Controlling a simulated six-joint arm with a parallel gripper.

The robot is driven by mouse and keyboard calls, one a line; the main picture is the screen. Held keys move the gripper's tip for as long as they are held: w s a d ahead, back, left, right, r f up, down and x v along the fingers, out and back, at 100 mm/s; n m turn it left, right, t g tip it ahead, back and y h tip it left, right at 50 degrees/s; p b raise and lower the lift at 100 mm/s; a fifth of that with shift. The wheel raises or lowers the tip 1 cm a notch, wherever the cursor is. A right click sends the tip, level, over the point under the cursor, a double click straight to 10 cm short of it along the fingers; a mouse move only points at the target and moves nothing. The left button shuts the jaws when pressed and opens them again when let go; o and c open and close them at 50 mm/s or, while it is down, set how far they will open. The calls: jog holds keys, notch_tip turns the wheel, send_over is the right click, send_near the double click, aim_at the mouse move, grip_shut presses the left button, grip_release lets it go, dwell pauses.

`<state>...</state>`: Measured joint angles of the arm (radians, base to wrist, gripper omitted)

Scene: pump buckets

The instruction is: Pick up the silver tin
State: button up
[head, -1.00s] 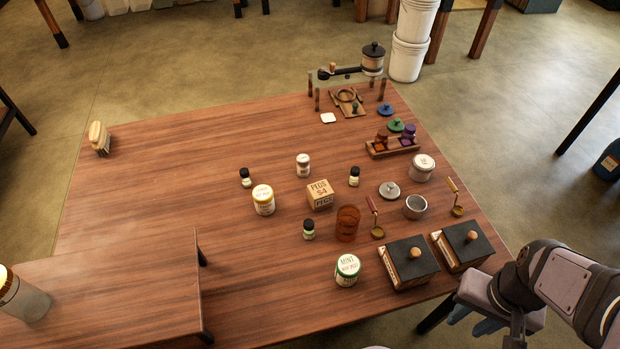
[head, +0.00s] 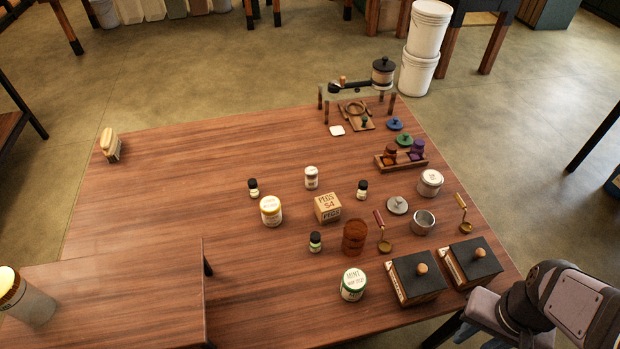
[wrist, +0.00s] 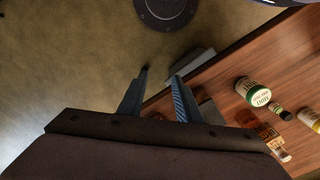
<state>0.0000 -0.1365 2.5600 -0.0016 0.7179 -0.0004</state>
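An open, empty-looking silver tin (head: 423,223) stands upright at the right of the table, with a loose grey knobbed lid (head: 397,205) lying beside it. A pale lidded canister (head: 431,183) with a round label on top stands just behind them. My gripper is at the lower right of the head view, off the table's near right edge, its fingers mostly cut off by the frame. In the wrist view my gripper (wrist: 162,73) is open and empty, pointing over floor and the table edge. The silver tin cannot be made out there.
Two black-topped boxes (head: 417,277) (head: 470,262) with wooden knobs stand near the front right edge. Brass scoops (head: 385,245) (head: 464,225) lie on both sides of the silver tin. An amber jar (head: 354,238) and a mint tin (head: 353,285) are to the left.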

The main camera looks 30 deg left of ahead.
jog(key=o, duration=0.5)
jog(key=shift+o, duration=0.2)
jog(key=shift+r, duration=0.15)
